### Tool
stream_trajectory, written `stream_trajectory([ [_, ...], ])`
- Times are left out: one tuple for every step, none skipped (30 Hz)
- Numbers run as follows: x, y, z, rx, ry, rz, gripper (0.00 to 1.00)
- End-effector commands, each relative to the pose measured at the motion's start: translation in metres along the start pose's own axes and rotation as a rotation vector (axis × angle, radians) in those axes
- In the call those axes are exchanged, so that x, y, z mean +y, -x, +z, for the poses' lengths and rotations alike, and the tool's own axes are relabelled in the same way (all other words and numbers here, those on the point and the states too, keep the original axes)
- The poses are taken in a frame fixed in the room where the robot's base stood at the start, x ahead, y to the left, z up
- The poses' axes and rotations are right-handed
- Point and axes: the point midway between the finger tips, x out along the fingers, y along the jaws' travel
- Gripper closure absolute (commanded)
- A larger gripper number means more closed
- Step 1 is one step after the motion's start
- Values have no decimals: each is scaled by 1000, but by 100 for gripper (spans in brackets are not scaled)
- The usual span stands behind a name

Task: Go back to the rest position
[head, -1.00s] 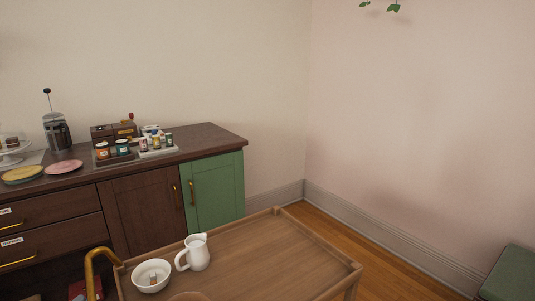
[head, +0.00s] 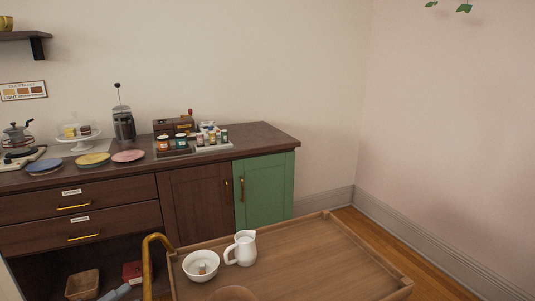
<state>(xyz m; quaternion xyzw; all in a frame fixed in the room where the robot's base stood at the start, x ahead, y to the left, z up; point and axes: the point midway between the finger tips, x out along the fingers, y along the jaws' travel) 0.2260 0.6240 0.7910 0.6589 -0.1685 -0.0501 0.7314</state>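My gripper is not in the head view, so I cannot see its fingers or whether it holds anything. In front of me is a wooden serving trolley (head: 320,262) with a raised rim and a brass handle (head: 147,262) at its left end. A white bowl (head: 200,267) with a small brownish item inside stands on the trolley's left part. A white jug (head: 242,248) stands upright just right of the bowl. A rounded brown shape at the bottom edge is cut off, and I cannot tell what it is.
A dark wood sideboard (head: 110,185) with a green door (head: 264,188) runs along the back wall. On it are several plates, a French press (head: 123,124), a cake stand (head: 80,138), a kettle (head: 17,137) and a tray of jars (head: 213,145). Bare floor (head: 430,262) shows right of the trolley.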

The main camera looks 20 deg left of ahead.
Motion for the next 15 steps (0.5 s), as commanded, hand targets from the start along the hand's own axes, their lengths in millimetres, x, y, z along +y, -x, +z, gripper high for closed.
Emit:
stream_trajectory([
  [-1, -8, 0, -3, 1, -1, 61],
  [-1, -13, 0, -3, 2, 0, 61],
  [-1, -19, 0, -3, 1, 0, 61],
  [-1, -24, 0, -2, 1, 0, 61],
  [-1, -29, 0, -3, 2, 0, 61],
  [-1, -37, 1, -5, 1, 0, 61],
  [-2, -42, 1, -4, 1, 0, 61],
  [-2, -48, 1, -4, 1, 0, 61],
  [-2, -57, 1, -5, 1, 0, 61],
  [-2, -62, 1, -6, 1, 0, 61],
  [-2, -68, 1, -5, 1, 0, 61],
  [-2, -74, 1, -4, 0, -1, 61],
  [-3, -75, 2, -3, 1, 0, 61],
  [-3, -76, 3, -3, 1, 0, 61],
  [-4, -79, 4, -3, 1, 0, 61],
])
